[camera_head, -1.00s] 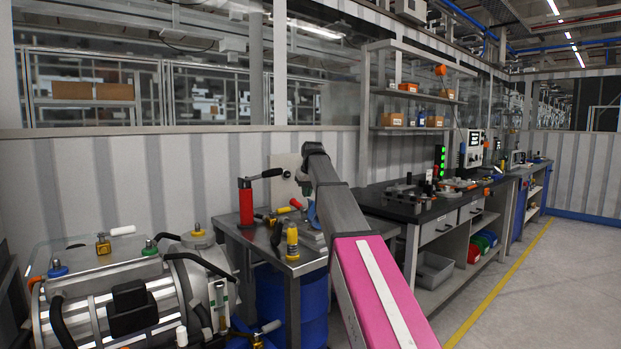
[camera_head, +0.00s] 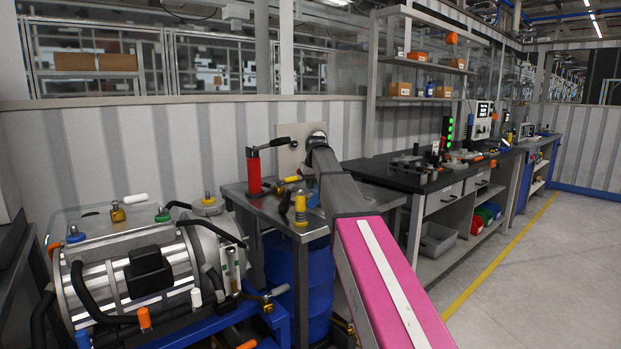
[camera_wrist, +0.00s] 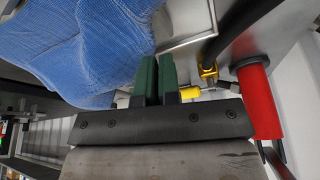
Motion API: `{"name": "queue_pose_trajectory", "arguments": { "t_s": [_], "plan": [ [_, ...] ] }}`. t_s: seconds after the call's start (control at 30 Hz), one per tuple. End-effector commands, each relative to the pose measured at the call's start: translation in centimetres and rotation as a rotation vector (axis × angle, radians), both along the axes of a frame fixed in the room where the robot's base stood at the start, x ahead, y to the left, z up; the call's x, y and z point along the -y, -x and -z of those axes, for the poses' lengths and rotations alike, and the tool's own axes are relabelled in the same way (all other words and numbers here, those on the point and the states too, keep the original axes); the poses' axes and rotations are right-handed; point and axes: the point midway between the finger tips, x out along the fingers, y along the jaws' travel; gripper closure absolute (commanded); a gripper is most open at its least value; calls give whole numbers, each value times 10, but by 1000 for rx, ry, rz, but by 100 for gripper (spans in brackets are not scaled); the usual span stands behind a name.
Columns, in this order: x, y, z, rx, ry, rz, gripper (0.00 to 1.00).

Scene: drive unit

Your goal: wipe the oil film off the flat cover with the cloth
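A blue woven cloth (camera_wrist: 85,45) fills the upper left of the wrist view, close beside my gripper (camera_wrist: 157,85). The two green fingers are near each other with a narrow gap. I cannot tell whether any cloth is pinched between them. In the head view a sliver of the blue cloth (camera_head: 314,198) shows on the steel table (camera_head: 250,205), mostly hidden by my arm. The drive unit (camera_head: 165,275) stands at lower left. A pale, glossy flat surface (camera_head: 98,218) shows at its top behind coloured knobs; I cannot make out an oil film on it.
A red upright tool (camera_head: 254,175), also in the wrist view (camera_wrist: 262,105), and yellow-handled tools (camera_head: 300,208) stand on the steel table close to my gripper. A blue drum (camera_head: 312,285) is underneath. A dark workbench (camera_head: 425,175) stands right; floor at right is clear.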

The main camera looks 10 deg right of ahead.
Motion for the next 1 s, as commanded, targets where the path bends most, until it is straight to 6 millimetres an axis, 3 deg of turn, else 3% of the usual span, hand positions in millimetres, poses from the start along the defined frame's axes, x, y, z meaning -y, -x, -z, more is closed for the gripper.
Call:
{"name": "queue_pose_trajectory", "arguments": {
  "t_s": [0.23, 0.5, 1.0],
  "plan": [
    [0, 0, 14, 0, 0, 0, 100],
    [0, 0, 14, 0, 0, 0, 15],
    [0, 0, 19, -1, 0, 0, 15]
  ]
}}
